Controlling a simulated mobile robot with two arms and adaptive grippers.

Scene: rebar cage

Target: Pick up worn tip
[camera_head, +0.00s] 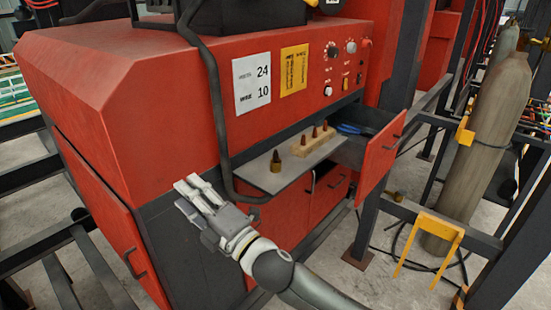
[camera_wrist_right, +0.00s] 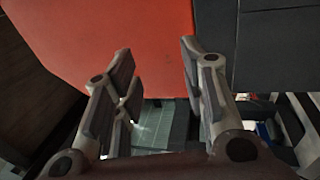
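A small dark brass-brown tip (camera_head: 276,162) stands alone on the grey pull-out shelf (camera_head: 262,178) of the red machine. Behind it, a light wooden block (camera_head: 314,142) holds a few reddish-brown pointed tips (camera_head: 315,131). Which of these is the worn tip I cannot tell for sure. My right gripper (camera_head: 188,190) is left of the shelf, in front of the machine's side, apart from all the tips. In the right wrist view its fingers (camera_wrist_right: 155,58) are spread with nothing between them, and no tip shows there. My left gripper is not in view.
The red machine (camera_head: 110,85) fills the left and middle, with a black cable (camera_head: 215,110) hanging down its front to the shelf. An open drawer (camera_head: 380,155) with blue-handled tools is right of the shelf. A dark frame post and gas cylinders (camera_head: 490,120) stand at right.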

